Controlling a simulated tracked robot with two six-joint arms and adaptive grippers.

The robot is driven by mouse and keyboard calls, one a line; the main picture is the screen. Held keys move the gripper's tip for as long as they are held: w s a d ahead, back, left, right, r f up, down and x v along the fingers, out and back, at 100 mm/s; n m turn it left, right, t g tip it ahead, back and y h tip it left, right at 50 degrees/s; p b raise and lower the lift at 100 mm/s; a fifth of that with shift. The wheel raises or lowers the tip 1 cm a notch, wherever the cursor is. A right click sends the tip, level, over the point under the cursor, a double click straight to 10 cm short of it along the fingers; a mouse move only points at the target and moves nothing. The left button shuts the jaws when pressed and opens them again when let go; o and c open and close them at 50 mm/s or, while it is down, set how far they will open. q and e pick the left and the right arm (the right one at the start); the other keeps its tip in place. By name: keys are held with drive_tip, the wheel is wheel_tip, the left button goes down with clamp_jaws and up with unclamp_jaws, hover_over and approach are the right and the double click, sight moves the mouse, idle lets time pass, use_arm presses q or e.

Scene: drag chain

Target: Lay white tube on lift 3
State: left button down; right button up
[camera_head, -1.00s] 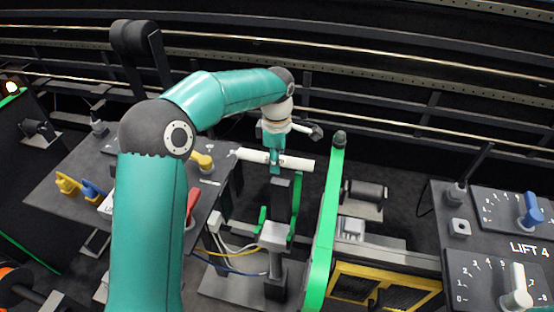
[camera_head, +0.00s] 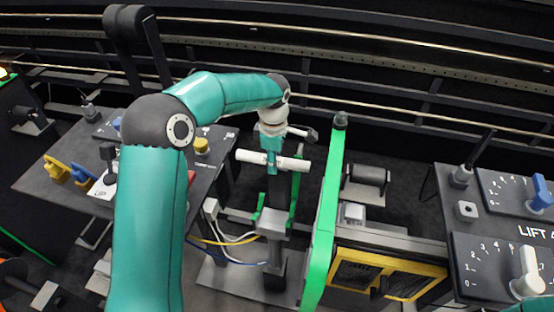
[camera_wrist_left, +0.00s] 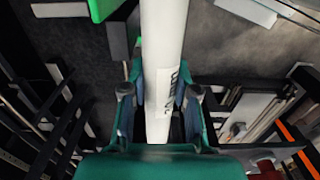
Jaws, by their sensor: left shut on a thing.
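The white tube (camera_head: 296,164) lies roughly level and crosswise in the head view, above the grey lift post with green side brackets (camera_head: 273,221). My left gripper (camera_head: 271,160) is shut around the tube near its middle and points down. In the left wrist view the tube (camera_wrist_left: 162,60) runs between both fingers (camera_wrist_left: 160,100) and shows a printed label. The gap between tube and lift is hard to judge. No "lift 3" label is readable. My right gripper is not seen.
A tall green bar (camera_head: 325,215) stands just right of the tube's end. A panel marked LIFT 4 (camera_head: 505,235) is at the right. A control table (camera_head: 60,165) with yellow, blue and red handles is at the left. Rails (camera_head: 430,75) run behind.

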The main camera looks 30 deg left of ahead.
use_arm(q)
drive_tip(key=shift+f+b, duration=6.6)
drive_tip(key=shift+f, duration=4.9)
drive_tip(key=shift+f+b, duration=1.05)
drive_tip(key=shift+f, duration=0.1)
drive_tip(key=c, duration=0.8)
unclamp_jaws()
wheel_tip(320, 180, up, 12)
